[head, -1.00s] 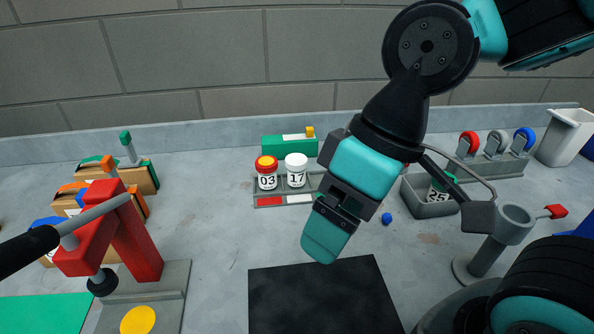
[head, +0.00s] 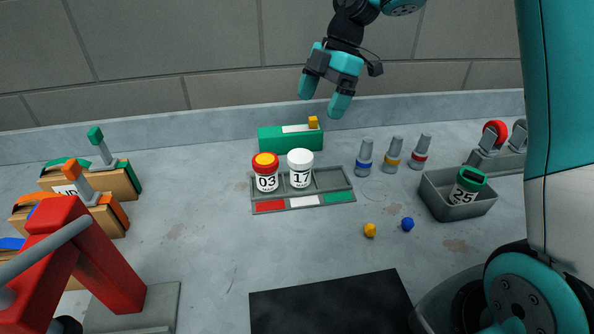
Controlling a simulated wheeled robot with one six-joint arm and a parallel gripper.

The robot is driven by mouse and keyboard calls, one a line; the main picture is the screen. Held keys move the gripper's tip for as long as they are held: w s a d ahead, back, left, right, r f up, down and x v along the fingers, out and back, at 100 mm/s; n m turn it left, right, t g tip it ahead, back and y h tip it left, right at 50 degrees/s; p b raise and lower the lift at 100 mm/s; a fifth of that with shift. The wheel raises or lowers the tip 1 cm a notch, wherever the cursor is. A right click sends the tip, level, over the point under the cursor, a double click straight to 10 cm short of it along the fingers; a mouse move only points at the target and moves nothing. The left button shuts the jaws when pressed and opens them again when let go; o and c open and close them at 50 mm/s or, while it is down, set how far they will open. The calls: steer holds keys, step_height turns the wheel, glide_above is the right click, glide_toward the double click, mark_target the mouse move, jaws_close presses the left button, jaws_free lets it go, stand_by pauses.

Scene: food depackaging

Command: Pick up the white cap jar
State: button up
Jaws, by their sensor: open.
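The white cap jar (head: 300,169) stands upright in a grey rack (head: 336,179) with a red, white and green strip along its front. Its label is partly readable and seems to start with 1. A jar with a red and yellow cap, marked 03 (head: 265,172), stands just to its left, close beside it. My gripper (head: 321,97) is open and empty. In the picture it is above and to the right of the white cap jar, in front of the back wall, clear of the rack.
A green box (head: 290,138) with a yellow knob stands behind the rack. Several small grey cylinders (head: 392,160) stand to its right. A grey bin (head: 445,207) holds a green-capped jar (head: 467,185). A red press (head: 85,260) stands at left, a black mat (head: 330,305) in front.

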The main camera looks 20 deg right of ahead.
mark_target(304, 154)
steer(key=x, duration=0.3)
steer(key=p+x, duration=0.1)
steer(key=x, duration=0.2)
steer(key=d+x, duration=0.1)
steer(key=x, duration=0.2)
steer(key=shift+a+f+p, duration=0.1)
steer(key=shift+f+p, duration=0.25)
steer(key=shift+w+p+x, duration=0.1)
steer(key=shift+p+x, duration=0.5)
steer(key=shift+x, duration=0.8)
steer(key=shift+w+p+x, duration=0.15)
steer(key=shift+p+x, duration=0.4)
steer(key=shift+x, duration=0.9)
steer(key=shift+s, duration=0.1)
steer(key=shift+c, duration=0.3)
steer(key=c, duration=1)
